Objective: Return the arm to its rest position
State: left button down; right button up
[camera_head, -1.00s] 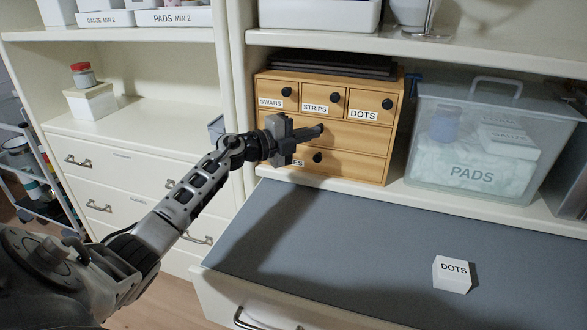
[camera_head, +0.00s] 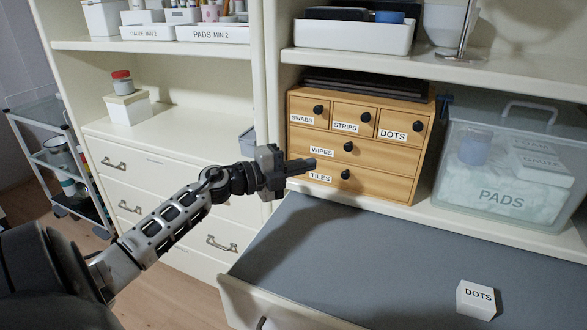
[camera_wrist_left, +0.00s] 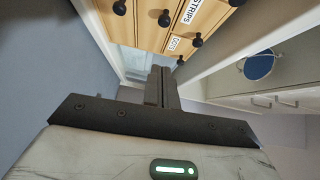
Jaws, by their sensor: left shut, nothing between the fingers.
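My left arm reaches in from the lower left of the head view. Its gripper (camera_head: 300,167) is shut and empty, in front of the left part of the wooden drawer box (camera_head: 400,185). In the left wrist view the two fingers (camera_wrist_left: 161,85) lie together, with the drawer box (camera_wrist_left: 145,25) and its black knobs beyond them. I cannot tell from the head view how far the fingertips are from the box front. My right gripper does not show in any view.
A white box marked DOTS (camera_head: 477,299) sits on the grey surface (camera_head: 360,265) at right. A clear bin marked PADS (camera_head: 500,205) stands right of the drawer box. A trolley (camera_head: 62,160) stands far left.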

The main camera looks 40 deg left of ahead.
pick_arm(q)
jog(key=shift+v, duration=1.05)
jog(key=shift+d, duration=0.1)
jog(key=s+d+f+n+g+y, duration=0.2)
jog(key=s+d+f+n+g, duration=0.1)
jog(key=s+d+f+n, duration=0.6)
jog(key=s+d+f+n+g+y, duration=0.1)
jog(key=s+d+f+n+g, duration=0.1)
jog(key=s+d+f+n, duration=0.8)
jog(key=d+f+n, duration=0.1)
jog(key=d+f, duration=0.3)
jog(key=d, duration=0.4)
jog(key=shift+g+y, duration=0.4)
jog(key=shift+s, duration=0.1)
dwell(1.9)
